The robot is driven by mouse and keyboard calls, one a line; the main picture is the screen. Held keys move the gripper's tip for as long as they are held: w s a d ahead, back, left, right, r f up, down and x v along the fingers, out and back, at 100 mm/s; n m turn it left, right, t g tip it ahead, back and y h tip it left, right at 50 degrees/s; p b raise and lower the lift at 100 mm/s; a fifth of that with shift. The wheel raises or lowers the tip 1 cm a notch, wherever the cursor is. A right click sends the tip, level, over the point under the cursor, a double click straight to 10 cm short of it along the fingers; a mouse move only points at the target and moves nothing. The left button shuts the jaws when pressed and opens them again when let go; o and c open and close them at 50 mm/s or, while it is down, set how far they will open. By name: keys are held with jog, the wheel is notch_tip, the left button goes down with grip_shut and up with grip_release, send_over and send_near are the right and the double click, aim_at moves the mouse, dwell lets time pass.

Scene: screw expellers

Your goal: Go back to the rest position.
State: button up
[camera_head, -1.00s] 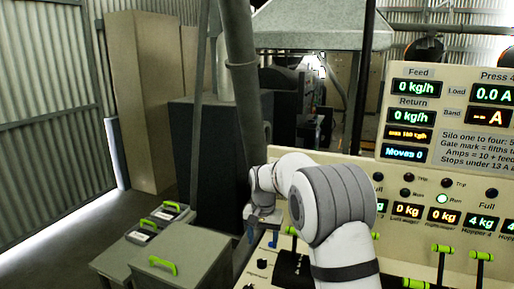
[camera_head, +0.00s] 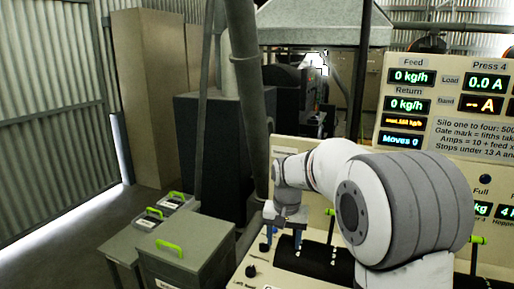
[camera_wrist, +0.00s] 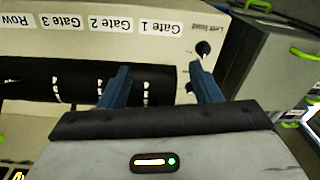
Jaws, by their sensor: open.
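My gripper (camera_head: 284,238) is at the left end of the control panel, fingers pointing down, in front of my white and grey arm. In the wrist view its two blue fingers (camera_wrist: 160,85) are spread apart with nothing between them. Beyond them is the panel's pale surface (camera_wrist: 222,22) with labels reading Gate 1, Gate 2, Gate 3 and a dark slotted strip (camera_wrist: 40,83). I cannot tell whether the fingers touch the panel. My arm hides much of the panel's middle in the head view.
The display board (camera_head: 455,110) stands at right, showing 0 kg/h, 0.0 A and Moves 0. Grey boxes with green handles (camera_head: 190,252) stand left of the panel. A slanting grey pipe (camera_head: 250,95) rises behind my gripper. Green-topped levers (camera_head: 477,240) stand at right. Floor at far left is clear.

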jog(key=s+d+f+b, duration=0.1)
jog(key=s+d+b, duration=0.1)
jog(key=s, duration=0.6)
jog(key=s+d+f+n+t+b, duration=0.1)
jog(key=s+d+f+b, duration=0.1)
jog(key=s, duration=0.7)
jog(key=s+d+f+n+t+b, duration=0.1)
jog(key=s+d, duration=0.3)
jog(key=s, duration=0.5)
jog(key=shift+f+b, duration=0.75)
jog(key=shift+b, duration=0.15)
